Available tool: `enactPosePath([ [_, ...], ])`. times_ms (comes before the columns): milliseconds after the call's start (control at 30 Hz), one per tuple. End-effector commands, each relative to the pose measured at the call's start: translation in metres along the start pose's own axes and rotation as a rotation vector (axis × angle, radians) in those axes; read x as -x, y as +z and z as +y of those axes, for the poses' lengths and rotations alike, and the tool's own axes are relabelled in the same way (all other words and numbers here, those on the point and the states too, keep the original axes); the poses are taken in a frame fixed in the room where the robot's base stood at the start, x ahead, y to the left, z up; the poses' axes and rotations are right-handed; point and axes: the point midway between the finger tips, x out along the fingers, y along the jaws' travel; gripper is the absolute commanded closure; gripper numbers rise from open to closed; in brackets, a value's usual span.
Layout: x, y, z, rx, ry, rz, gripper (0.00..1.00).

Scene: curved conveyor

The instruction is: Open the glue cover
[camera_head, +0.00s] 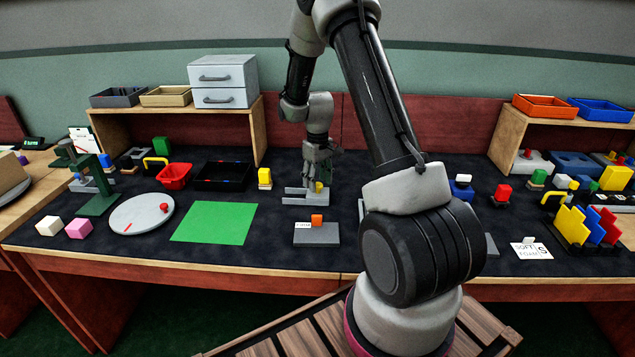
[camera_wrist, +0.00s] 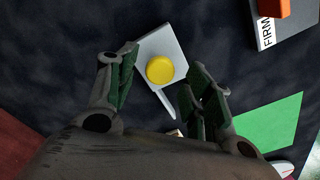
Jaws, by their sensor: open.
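A round yellow piece (camera_wrist: 160,70), seen from above, sits on a pale grey plate (camera_wrist: 172,44) with a thin bar beside it. In the head view the yellow piece (camera_head: 319,187) shows just under my gripper, at a grey bracket-like stand (camera_head: 296,197). No label marks it as the glue or its cover. My gripper (camera_head: 318,163) points down above it, with its fingers open. In the wrist view my gripper (camera_wrist: 162,74) has its fingers on either side of the yellow piece, with gaps between. I cannot tell how high the fingertips are above it.
A grey block with a label and orange top (camera_head: 317,234) stands in front of the stand. A green mat (camera_head: 214,222) lies to the left. A wooden shelf with grey drawers (camera_head: 223,82) stands behind.

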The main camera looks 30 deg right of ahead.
Motion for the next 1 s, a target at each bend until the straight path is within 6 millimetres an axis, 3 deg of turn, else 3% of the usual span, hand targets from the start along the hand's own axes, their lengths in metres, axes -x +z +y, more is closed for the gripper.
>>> enactPosePath([
  [367,-0.011,0.0,0.0,0.0,0.0,0.0,0.49],
  [667,-0.01,0.0,0.0,0.0,0.0,0.0,1.0],
  [867,-0.01,-0.003,-0.003,0.001,0.0,0.0,1.0],
  [1000,-0.01,-0.023,-0.022,0.005,0.001,0.002,1.0],
])
